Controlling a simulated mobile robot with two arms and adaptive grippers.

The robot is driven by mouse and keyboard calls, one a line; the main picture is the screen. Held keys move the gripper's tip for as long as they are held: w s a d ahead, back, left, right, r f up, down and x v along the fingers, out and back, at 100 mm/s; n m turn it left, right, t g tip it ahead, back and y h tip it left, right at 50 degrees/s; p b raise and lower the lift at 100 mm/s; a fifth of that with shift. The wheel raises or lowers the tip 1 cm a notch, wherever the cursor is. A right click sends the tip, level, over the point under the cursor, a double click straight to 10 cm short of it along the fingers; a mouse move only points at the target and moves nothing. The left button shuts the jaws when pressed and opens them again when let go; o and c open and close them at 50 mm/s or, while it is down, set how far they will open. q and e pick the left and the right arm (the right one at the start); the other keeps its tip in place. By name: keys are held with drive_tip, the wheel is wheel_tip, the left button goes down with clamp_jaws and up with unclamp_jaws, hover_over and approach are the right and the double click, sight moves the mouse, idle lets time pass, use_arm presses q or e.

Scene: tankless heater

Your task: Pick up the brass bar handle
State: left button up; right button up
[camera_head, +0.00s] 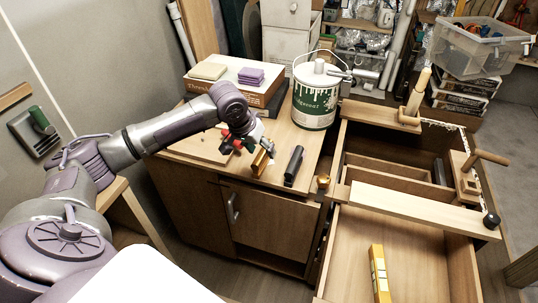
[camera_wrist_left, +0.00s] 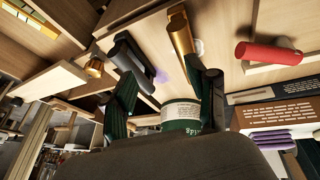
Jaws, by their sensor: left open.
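The brass bar handle (camera_head: 262,160) is a gold bar on the wooden cabinet top, near its front edge. It also shows in the left wrist view (camera_wrist_left: 182,36), ahead of the fingers and nearer the right-hand one. My left gripper (camera_head: 254,142) is just behind and above it in the head view. In the wrist view the gripper's two dark fingers (camera_wrist_left: 170,88) are spread apart, with nothing held between them. I cannot tell the exact gap to the brass bar. My right gripper is not in view.
A black bar handle (camera_head: 294,165) lies right of the brass one, and a small brass knob (camera_head: 323,182) is beyond it. A red handle (camera_wrist_left: 270,53) lies on the other side. A paint can (camera_head: 315,97) stands behind. An open drawer holds a yellow level (camera_head: 379,274).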

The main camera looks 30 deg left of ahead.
use_arm(q)
drive_tip(key=n, duration=0.2)
approach(261, 151)
drive_tip(key=x, duration=0.5)
drive_tip(key=shift+w+d+f+p, duration=0.2)
drive_tip(key=shift+w+d+p, duration=0.05)
drive_tip(key=shift+w+p, duration=0.15)
drive_tip(key=shift+p+x, duration=0.5)
drive_tip(key=shift+x, duration=2.4)
drive_tip(key=shift+s+a, duration=0.15)
drive_tip(key=shift+s, duration=0.1)
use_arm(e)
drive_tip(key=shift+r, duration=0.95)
use_arm(q)
drive_tip(key=shift+f, duration=0.3)
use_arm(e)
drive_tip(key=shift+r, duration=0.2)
use_arm(q)
clamp_jaws()
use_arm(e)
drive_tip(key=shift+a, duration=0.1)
